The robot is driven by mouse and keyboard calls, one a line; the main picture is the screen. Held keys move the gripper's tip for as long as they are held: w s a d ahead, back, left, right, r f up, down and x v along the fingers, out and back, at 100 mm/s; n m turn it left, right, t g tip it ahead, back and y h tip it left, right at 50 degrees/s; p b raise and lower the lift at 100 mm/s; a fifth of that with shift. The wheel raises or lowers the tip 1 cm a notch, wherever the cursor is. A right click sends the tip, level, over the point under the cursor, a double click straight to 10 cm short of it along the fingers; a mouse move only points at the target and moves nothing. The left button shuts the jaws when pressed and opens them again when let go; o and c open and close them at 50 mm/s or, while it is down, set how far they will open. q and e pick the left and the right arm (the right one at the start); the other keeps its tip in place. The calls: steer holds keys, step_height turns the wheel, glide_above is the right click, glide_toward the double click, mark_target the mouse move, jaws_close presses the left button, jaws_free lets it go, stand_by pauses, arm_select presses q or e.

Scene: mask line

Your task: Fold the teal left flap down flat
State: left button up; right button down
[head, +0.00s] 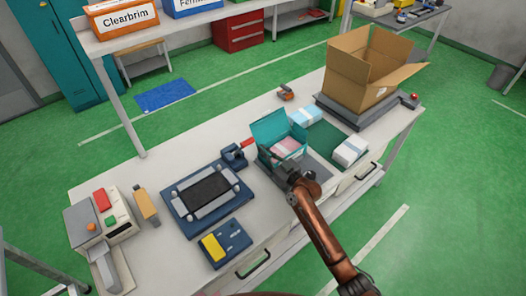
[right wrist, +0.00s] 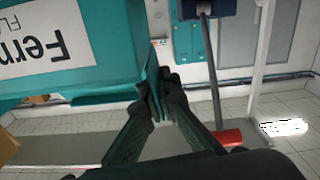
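An open teal carton (head: 262,153) stands on the table in the head view with its lid panel (head: 270,126) raised at the back. Pink and white packs (head: 286,147) show inside it. My right gripper (head: 294,177) is low at the carton's near side, and the arm hides part of that side. In the right wrist view the carton (right wrist: 105,78) fills the upper left, with an upside-down label. There the fingers of my right gripper (right wrist: 158,100) close in on both faces of a narrow teal flap edge (right wrist: 153,82). I cannot tell which flap it is. My left gripper is out of view.
Packs of masks (head: 350,150) lie right of the carton, and an open cardboard box (head: 365,75) stands behind on a grey platform.

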steer(key=shift+w+d+f+m, duration=0.1)
steer(key=shift+w+d+m, duration=0.15)
steer(key=shift+m, duration=0.85)
steer(key=shift+w+d+m, duration=0.2)
steer(key=shift+d+m, duration=0.15)
steer(key=shift+m, duration=0.75)
steer(key=shift+w+d+f+m, duration=0.1)
steer(key=shift+w+d+m, duration=0.15)
steer(key=shift+m, duration=0.85)
steer(key=shift+d, duration=0.1)
steer(key=c, duration=2.7)
jaws_free()
steer(key=o, duration=0.5)
steer(key=shift+s+r, duration=0.1)
steer(key=v, duration=1.2)
